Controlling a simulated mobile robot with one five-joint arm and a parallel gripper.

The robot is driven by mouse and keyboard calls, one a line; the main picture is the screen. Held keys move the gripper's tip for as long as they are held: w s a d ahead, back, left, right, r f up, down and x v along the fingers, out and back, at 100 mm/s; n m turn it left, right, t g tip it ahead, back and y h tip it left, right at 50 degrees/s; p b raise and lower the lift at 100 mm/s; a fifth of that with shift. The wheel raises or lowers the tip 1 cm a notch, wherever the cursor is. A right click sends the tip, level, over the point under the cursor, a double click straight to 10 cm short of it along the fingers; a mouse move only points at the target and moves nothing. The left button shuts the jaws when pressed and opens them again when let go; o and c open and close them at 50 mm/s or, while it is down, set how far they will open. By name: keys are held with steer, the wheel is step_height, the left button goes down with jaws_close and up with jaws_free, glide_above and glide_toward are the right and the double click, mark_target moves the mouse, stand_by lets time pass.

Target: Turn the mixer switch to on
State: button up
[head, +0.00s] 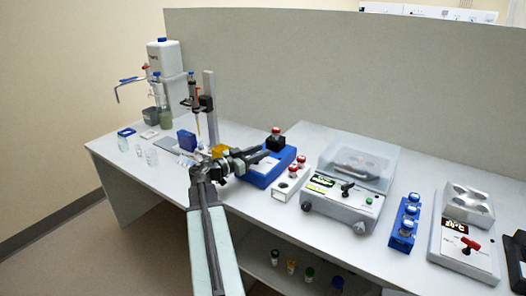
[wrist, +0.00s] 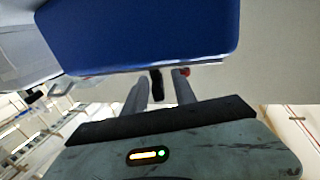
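The mixer, a blue box-shaped device (head: 262,175) with a black top cup holding a red-capped tube, stands on the bench right of my gripper in the head view. My gripper (head: 259,156) is at its left front side. In the wrist view the blue body (wrist: 140,30) fills the top. The two grey fingers of my gripper (wrist: 163,88) are apart there. A small black part (wrist: 156,84), perhaps the switch, shows between them; I cannot tell whether they touch it. The switch is not clear in the head view, and its position cannot be read.
A white rack with red-capped tubes (head: 290,184) stands just right of the mixer. A lidded device (head: 345,200), a blue tube rack (head: 403,230) and a hotplate-like device (head: 450,262) lie further right. A stand with a pipette (head: 209,100) rises behind my arm. A grey panel (head: 350,80) backs the bench.

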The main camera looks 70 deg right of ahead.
steer(key=shift+x, duration=1)
jaws_close()
